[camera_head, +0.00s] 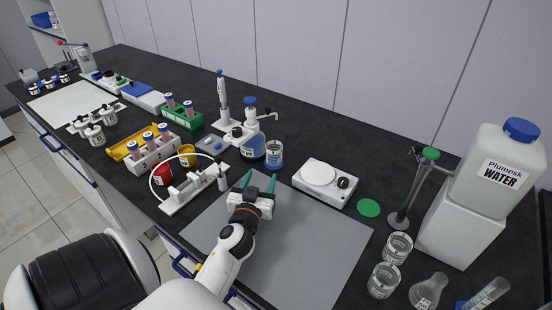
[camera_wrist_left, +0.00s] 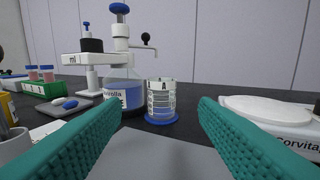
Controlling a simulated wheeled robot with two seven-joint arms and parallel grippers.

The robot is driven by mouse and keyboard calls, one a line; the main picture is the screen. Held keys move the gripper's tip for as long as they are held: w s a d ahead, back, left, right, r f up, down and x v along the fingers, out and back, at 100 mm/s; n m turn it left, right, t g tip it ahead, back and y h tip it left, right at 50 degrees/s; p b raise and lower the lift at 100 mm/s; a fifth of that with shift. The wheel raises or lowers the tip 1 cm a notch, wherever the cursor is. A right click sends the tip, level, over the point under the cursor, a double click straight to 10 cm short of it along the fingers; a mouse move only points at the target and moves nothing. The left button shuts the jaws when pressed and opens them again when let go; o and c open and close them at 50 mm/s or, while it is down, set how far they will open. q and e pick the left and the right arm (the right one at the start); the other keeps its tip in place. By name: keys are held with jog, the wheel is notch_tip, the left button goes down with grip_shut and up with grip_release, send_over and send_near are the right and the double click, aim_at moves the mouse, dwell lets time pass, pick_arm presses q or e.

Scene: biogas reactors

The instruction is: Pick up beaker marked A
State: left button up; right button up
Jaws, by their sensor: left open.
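The beaker marked A (camera_head: 274,152) stands upright on a round blue mat (camera_head: 277,164), next to the dispenser bottle with blue liquid (camera_head: 249,143). My left gripper (camera_head: 258,182) is open and empty over the grey mat (camera_head: 290,245), short of the beaker. Its teal fingers (camera_wrist_left: 158,135) spread to either side of the beaker in the wrist view, with a gap ahead of them. My right gripper is not in view.
A white balance or hotplate (camera_head: 324,182) stands right of the beaker, with a green disc (camera_head: 368,208) beyond. A white rack (camera_head: 192,187) with a looped tube stands left. Two glass beakers (camera_head: 384,280) and a water container (camera_head: 487,190) are at the right.

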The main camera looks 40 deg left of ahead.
aim_at(272, 152)
pick_arm(q)
jog(key=x, duration=0.7)
jog(key=shift+w+a+f, duration=0.1)
jog(key=shift+w+f, duration=0.1)
jog(key=shift+f, duration=0.2)
jog(key=x, duration=0.5)
jog(key=shift+w+r+p, duration=0.2)
jog(key=shift+p, duration=0.15)
jog(key=shift+r, duration=0.1)
jog(key=shift+c, duration=0.9)
jog(key=c, duration=0.6)
